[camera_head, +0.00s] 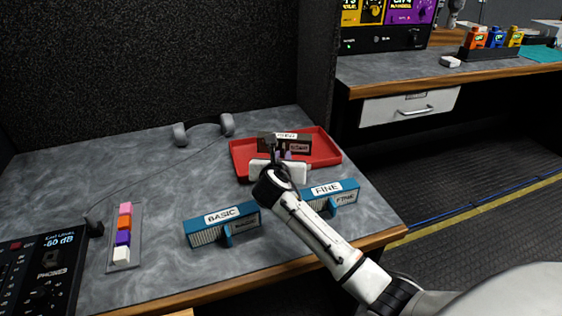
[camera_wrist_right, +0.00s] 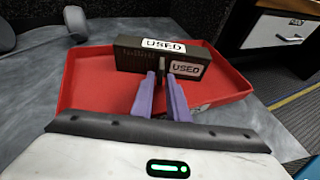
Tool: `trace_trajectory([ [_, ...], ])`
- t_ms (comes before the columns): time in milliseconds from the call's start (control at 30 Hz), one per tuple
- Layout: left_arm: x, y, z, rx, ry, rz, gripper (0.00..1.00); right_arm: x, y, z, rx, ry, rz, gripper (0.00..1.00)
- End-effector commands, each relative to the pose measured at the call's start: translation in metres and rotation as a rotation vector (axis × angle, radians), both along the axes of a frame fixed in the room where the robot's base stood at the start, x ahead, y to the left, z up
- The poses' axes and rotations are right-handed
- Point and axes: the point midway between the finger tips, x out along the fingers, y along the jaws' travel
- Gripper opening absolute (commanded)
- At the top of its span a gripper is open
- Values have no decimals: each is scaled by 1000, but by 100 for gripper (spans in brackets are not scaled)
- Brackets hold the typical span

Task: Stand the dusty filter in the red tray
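The dusty filter (camera_head: 298,146) is a dark block with white USED labels. It is upright within the outline of the red tray (camera_head: 326,146), toward its back. I cannot tell whether its base touches the tray floor. In the right wrist view the filter (camera_wrist_right: 136,59) stands across the far part of the tray (camera_wrist_right: 84,92). My right gripper (camera_wrist_right: 164,80) has its purple fingers close together on the filter's small front tab. In the head view my right gripper (camera_head: 284,155) partly covers the filter. My left gripper is out of view.
Two blue filters, BASIC (camera_head: 205,233) and FINE (camera_head: 345,198), stand in front of the tray. Grey headphones (camera_head: 205,128) lie behind left. A strip of coloured blocks (camera_head: 123,238) and an audio panel (camera_head: 40,275) are at left. The desk's middle left is clear.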

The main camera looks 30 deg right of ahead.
Motion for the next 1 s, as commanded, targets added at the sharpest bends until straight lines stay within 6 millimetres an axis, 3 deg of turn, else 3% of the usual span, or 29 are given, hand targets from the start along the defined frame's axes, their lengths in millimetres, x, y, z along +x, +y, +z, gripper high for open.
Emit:
trace_trajectory([
  [500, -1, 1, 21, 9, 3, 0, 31, -71, 57, 39, 1, 0, 2, 14],
  [700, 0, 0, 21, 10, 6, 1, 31, -83, 66, 44, 1, 1, 1, 14],
  [1000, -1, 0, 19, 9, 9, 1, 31, -85, 67, 44, 1, 1, 1, 14],
])
